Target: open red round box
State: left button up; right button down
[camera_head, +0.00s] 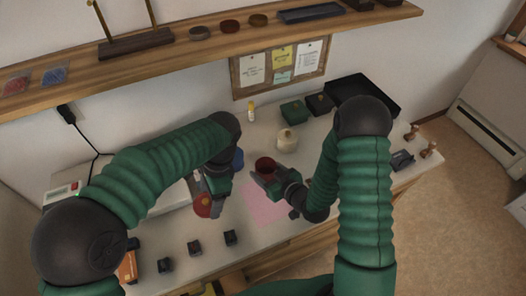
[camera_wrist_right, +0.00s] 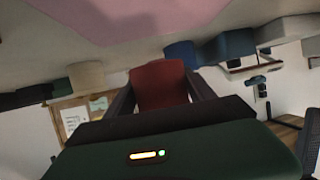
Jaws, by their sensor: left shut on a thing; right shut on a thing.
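The red round box (camera_head: 265,164) shows as a dark red open-topped cup in the head view. My right gripper (camera_head: 270,176) is shut on it, above the back of the pink mat (camera_head: 264,208). In the right wrist view the red box (camera_wrist_right: 158,84) sits between the two fingers of the right gripper (camera_wrist_right: 160,92). My left gripper (camera_head: 211,194) is shut on a red round piece (camera_head: 203,207), which looks like the lid, left of the mat and apart from the box. The left fingers partly hide this piece.
A cream jar (camera_head: 287,141), a yellow bottle (camera_head: 251,112) and green boxes (camera_head: 294,111) stand behind. A black tray (camera_head: 365,93) lies at the back right. Several small black blocks (camera_head: 195,247) stand at the front left. A wooden shelf (camera_head: 180,55) hangs above.

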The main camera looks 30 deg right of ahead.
send_over(260, 153)
jog(key=shift+s+a+f+p, duration=0.15)
jog(key=shift+s+f+p, duration=0.2)
jog(key=shift+f, duration=0.2)
jog(key=f, duration=0.3)
jog(key=shift+w+d+f, duration=0.2)
jog(key=shift+w+f, duration=0.1)
jog(key=shift+f, duration=0.05)
jog(key=shift+f, duration=0.1)
jog(key=shift+c, duration=1.8)
grip_release()
